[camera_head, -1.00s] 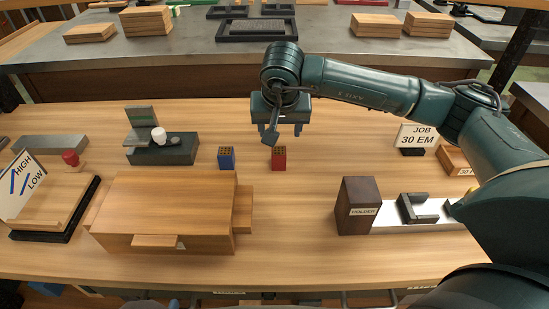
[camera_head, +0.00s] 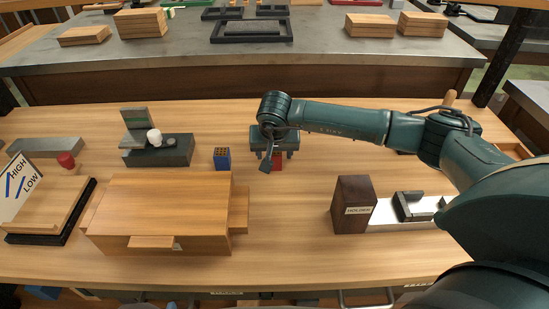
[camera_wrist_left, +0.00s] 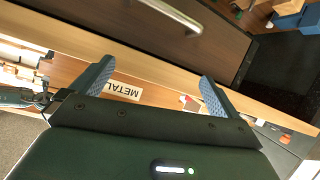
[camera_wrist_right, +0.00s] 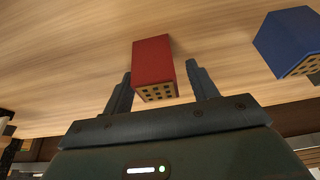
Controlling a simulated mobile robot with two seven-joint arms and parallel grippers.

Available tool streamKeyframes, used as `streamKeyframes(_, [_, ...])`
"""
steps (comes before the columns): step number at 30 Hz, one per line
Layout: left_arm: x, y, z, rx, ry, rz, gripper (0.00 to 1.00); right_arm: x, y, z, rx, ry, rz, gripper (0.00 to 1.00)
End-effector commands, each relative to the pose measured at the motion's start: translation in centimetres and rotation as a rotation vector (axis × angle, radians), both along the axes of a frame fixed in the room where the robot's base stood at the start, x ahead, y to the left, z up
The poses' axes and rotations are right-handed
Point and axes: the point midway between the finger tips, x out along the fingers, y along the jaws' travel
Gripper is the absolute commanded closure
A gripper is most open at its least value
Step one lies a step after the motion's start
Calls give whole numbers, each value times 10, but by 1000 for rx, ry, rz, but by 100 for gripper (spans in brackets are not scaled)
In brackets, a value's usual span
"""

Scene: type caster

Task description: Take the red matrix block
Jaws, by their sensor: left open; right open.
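The red matrix block (camera_head: 277,161) stands on the wooden table, partly hidden behind my right gripper in the head view. In the right wrist view the red block (camera_wrist_right: 152,62) lies between the open fingers, its dotted face toward the gripper. My right gripper (camera_head: 273,160) is open, with a finger on each side of the block; I cannot tell whether either touches it. A blue block (camera_head: 222,158) with a dotted top stands just left of it. My left gripper (camera_wrist_left: 153,88) is open and empty in the left wrist view, near a "METAL" label (camera_wrist_left: 122,89); it is not in the head view.
A wooden box (camera_head: 160,205) stands front left of the blocks. A dark stand (camera_head: 158,151) with a white knob is behind it. A dark brown holder block (camera_head: 353,205) stands at right. The table between box and holder is clear.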

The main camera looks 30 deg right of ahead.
Motion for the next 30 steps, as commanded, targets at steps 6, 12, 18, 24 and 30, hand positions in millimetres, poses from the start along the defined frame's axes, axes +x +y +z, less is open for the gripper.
streamKeyframes(6, [0, 0, 0, 0, 0, 0, 0, 0, 0, 0, 0, 0, 0, 50])
streamKeyframes(12, [0, 0, 0, 0, 0, 0, 0, 0, 0, 1, 0, 0, 0, 66])
streamKeyframes(18, [0, 0, 0, 0, 0, 0, 0, 0, 0, 1, 0, 0, -1, 83])
streamKeyframes(24, [0, 0, 0, 0, 0, 0, 0, 0, 0, 1, 1, -1, -1, 87])
streamKeyframes(30, [0, 0, 0, 0, 0, 0, 0, 1, 0, 13, 0, -5, 0, 87])
